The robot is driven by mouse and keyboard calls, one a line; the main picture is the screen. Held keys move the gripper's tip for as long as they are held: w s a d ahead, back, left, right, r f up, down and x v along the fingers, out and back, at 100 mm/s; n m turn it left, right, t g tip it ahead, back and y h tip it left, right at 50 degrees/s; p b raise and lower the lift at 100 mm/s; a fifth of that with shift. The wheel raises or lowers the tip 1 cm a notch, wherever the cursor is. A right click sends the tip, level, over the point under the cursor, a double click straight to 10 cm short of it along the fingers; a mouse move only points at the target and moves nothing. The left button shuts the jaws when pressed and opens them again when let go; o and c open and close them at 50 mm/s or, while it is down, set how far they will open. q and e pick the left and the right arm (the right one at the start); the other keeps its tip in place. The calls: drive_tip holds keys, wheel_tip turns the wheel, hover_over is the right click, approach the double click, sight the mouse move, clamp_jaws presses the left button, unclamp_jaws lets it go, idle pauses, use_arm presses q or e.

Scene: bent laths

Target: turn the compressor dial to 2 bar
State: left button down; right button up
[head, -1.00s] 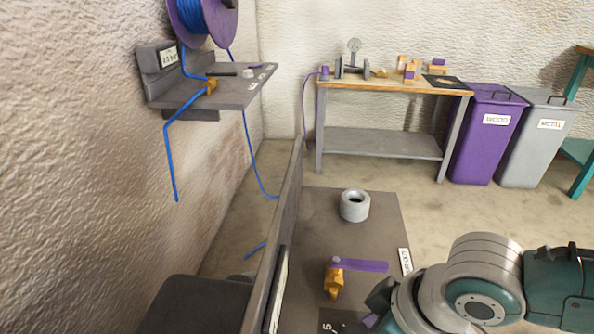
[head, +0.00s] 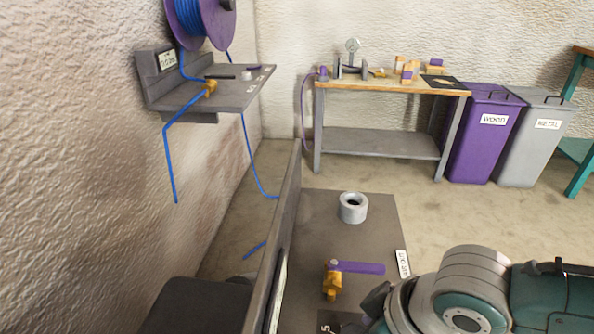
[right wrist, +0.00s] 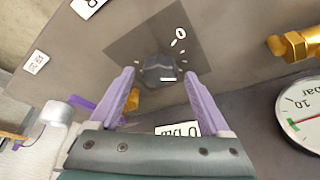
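The dial is a dark grey knob (right wrist: 159,68) on a darker square plate (right wrist: 197,48) in the right wrist view. A white mark shows on the knob's lower edge. Small ticks and a 0 stand around it. My right gripper (right wrist: 159,75) is open, with a purple finger on either side of the knob and a visible gap to each. A round gauge (right wrist: 304,112) is cut off at the right edge; its reading is unclear. A label (right wrist: 178,129) below the knob is partly covered by the gripper. My left gripper is not in view.
A brass fitting (right wrist: 296,46) is right of the dial. In the head view, a brass valve (head: 332,284) with a purple lever (head: 357,267) and a grey ring (head: 353,208) stand on the dark top (head: 318,222). A workbench (head: 395,88) is farther back.

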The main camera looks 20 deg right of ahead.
drive_tip(key=shift+r, duration=0.1)
drive_tip(key=shift+s+d+r+p, duration=0.1)
drive_tip(key=shift+r+p, duration=0.2)
drive_tip(key=shift+r, duration=0.05)
drive_tip(key=p+v, duration=0.4)
drive_tip(key=v, duration=0.5)
drive_tip(key=shift+p, duration=0.3)
drive_tip(key=s+a+r+p, duration=0.1)
drive_tip(key=a+r+p, duration=0.2)
drive_tip(key=r+p, duration=0.3)
drive_tip(key=s+a+r+p, duration=0.2)
drive_tip(key=a+r+p, duration=0.1)
drive_tip(key=r, duration=0.4)
drive_tip(key=s+d+r+m+h+p, duration=0.1)
drive_tip(key=s+d+r+p, duration=0.15)
drive_tip(key=r+p, duration=0.4)
drive_tip(key=s+d+r+m+p, duration=0.1)
drive_tip(key=s+d+r+p, duration=0.2)
drive_tip(key=r, duration=0.7)
wheel_tip(320, 180, up, 35)
drive_tip(key=a+p, duration=0.1)
drive_tip(key=p, duration=3.5)
drive_tip(key=shift+a+g, duration=0.25)
drive_tip(key=shift+g, duration=0.05)
drive_tip(key=shift+r, duration=0.15)
